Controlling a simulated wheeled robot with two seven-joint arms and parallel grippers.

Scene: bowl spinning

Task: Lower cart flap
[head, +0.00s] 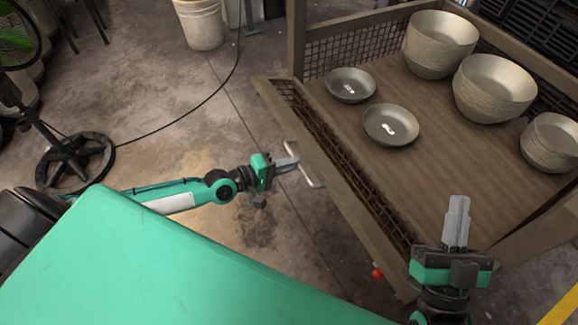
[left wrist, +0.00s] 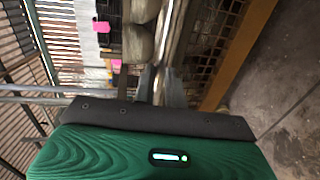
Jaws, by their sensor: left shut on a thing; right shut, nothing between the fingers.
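The brown wooden cart (head: 440,165) stands at the right in the head view. Its front flap (head: 352,215), a framed mesh panel, runs diagonally along the near-left side and seems tilted outward. A grey metal handle (head: 313,178) sticks out from its outer face. My left gripper (head: 291,161) is shut on the handle. In the left wrist view, the fingers (left wrist: 157,88) are at a bar, with the mesh and wooden frame to the right. My right gripper (head: 459,203) is shut and empty, above the near end of the cart.
Two dark shallow bowls (head: 391,125) and several stacks of pale bowls (head: 495,85) stand on the cart's deck. A white bucket (head: 201,22) and a green fan (head: 15,38) are on the floor behind.

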